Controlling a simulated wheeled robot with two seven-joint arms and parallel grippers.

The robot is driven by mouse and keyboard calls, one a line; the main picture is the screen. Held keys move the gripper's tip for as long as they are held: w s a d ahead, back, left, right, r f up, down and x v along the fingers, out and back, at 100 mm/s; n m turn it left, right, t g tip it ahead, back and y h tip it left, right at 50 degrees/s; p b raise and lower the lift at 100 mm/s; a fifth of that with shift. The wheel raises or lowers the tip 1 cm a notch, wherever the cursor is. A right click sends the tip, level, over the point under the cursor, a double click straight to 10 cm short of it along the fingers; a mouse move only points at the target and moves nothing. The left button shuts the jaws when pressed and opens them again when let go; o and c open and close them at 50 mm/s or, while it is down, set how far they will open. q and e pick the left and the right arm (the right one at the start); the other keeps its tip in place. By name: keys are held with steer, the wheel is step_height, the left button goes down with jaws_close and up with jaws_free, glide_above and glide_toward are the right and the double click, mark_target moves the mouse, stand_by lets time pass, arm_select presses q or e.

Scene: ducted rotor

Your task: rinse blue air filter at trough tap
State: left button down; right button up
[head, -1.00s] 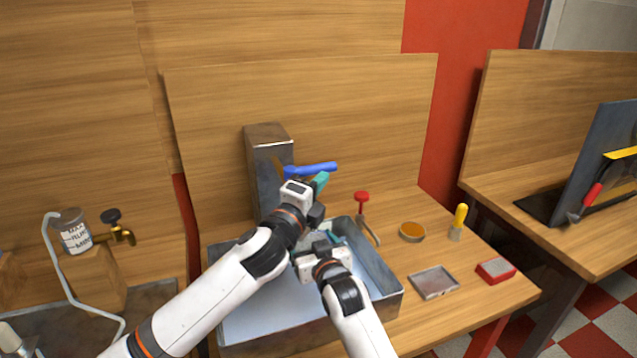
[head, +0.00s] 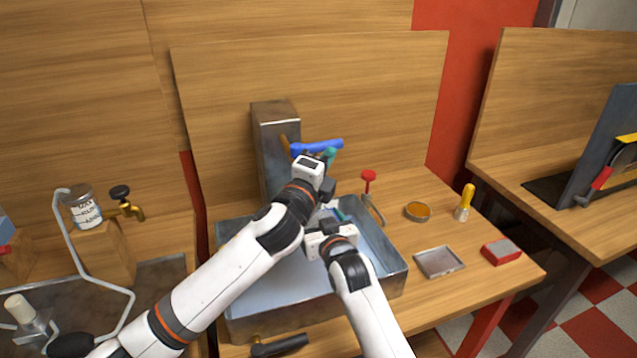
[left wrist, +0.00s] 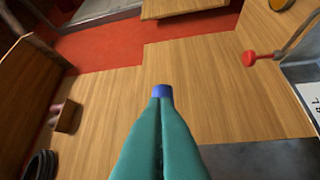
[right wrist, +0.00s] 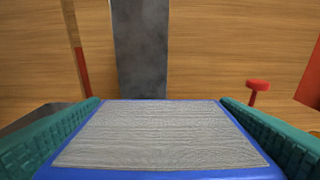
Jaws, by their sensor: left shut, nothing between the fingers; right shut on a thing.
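The blue air filter (right wrist: 160,135) has a grey mesh face and a blue frame. My right gripper, whose teal fingers flank it in the right wrist view, is shut on it. In the head view my right gripper (head: 338,213) is over the metal trough (head: 392,258), and my arms mostly hide the filter. The tap's metal column (head: 276,145) stands at the trough's back, with a blue lever (head: 315,146) on it. My left gripper (head: 330,156) is shut and empty beside the lever. The lever's blue end (left wrist: 163,90) shows just beyond its fingertips; contact is unclear. The spout is hidden.
Right of the trough are a red-knobbed tool (head: 368,178), an orange round tin (head: 417,211), a yellow-handled brush (head: 464,203), a grey tray (head: 438,262) and a red block (head: 501,251). A brass tap (head: 125,205) and jar (head: 82,208) stand left. A wooden panel is behind.

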steer(key=shift+w+a+f, duration=0.1)
steer(key=shift+w, duration=0.1)
arm_select(q)
steer(key=s+d+v, duration=0.1)
steer(key=d+v, duration=0.1)
steer(key=v, duration=1)
steer(key=shift+s+f, duration=0.25)
steer(key=shift+s, duration=0.1)
arm_select(e)
steer(key=shift+s, duration=0.15)
steer(key=shift+s+d+p, duration=0.25)
steer(key=shift+s+p, duration=0.05)
steer(key=shift+p, duration=0.15)
steer(key=shift+p+v, duration=0.9)
steer(key=shift+v, duration=0.2)
arm_select(q)
steer(key=shift+r+p, duration=1.7)
steer(key=shift+r, duration=1.3)
arm_select(e)
steer(key=shift+s+d, duration=0.75)
steer(key=shift+s, duration=0.35)
steer(key=shift+s+d, duration=0.7)
steer(key=shift+s, duration=0.35)
arm_select(q)
steer(key=shift+r, duration=0.1)
